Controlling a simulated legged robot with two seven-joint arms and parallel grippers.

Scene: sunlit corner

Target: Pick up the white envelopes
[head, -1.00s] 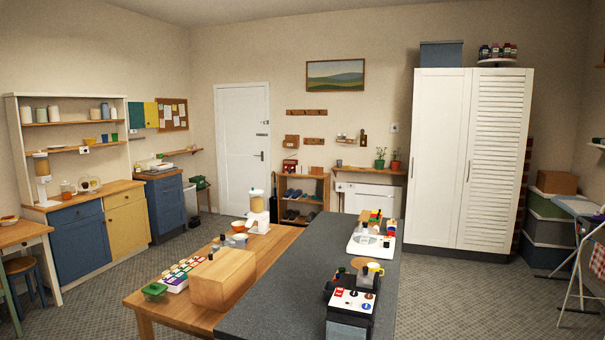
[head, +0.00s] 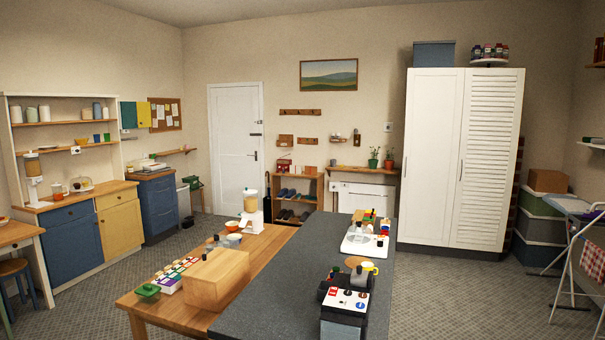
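I cannot make out any white envelopes in the head view. Small items on the shoe rack (head: 297,212) and on the wall holders beside the door are too small to identify. Neither of my grippers is in view.
A wooden table (head: 180,314) and a dark grey counter (head: 270,300) stand close in front. A wooden box (head: 217,279) sits on the table. A white door (head: 236,150) and a tall white cupboard (head: 434,155) stand at the back. Patterned floor (head: 445,295) is clear at the right.

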